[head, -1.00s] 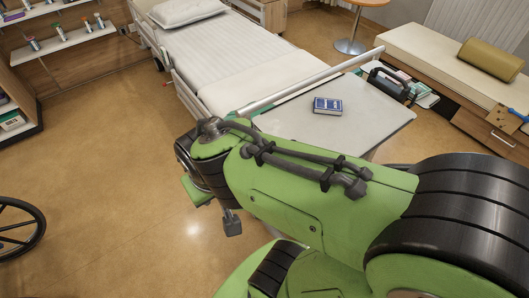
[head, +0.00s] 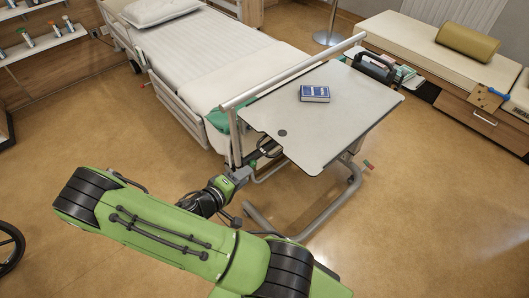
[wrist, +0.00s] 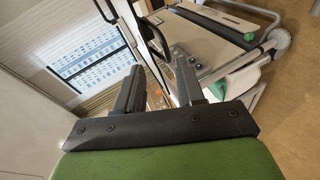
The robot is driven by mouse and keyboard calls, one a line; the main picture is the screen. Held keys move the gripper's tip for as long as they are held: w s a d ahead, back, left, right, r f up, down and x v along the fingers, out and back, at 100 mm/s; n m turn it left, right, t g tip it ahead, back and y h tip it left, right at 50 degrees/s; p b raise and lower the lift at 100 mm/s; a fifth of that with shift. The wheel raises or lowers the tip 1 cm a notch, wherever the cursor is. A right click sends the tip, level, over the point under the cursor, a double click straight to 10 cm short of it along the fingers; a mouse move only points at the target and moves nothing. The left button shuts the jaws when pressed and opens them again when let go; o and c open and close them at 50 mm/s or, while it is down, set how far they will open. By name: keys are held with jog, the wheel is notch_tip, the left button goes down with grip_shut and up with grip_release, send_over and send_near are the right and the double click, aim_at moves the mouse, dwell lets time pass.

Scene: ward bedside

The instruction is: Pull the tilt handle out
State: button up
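The overbed table has a pale tilted-looking top (head: 345,110) with dark edges, beside the bed's foot. A dark looped part, which looks like the tilt handle (head: 270,147), shows under the top's near left edge. My gripper (head: 252,161) is low beside that edge, close to the looped part. In the wrist view my gripper (wrist: 159,78) has its two fingers spread apart, with nothing visibly held. A thin black curved bar (wrist: 157,42), likely the same handle, lies ahead between the fingertips. I cannot tell whether either finger touches it.
A blue book (head: 314,93) lies on the tabletop. The bed (head: 205,55) with its rail is behind. The table's base tube (head: 262,222) runs along the floor near my arm. A bench (head: 420,48) stands right. Open floor (head: 430,220) lies at the right front.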

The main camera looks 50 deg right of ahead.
jog(key=w+d+f+n+t+h+b, duration=0.1)
jog(key=w+d+f, duration=0.1)
jog(key=d, duration=0.6)
jog(key=w+d+f+n+t+b, duration=0.1)
jog(key=d+f, duration=0.3)
jog(key=d, duration=0.4)
jog(key=shift+w+d+n+t+h+b, duration=0.35)
jog(key=shift+w+n+t+h+b, duration=0.05)
jog(key=shift+n, duration=0.4)
grip_shut()
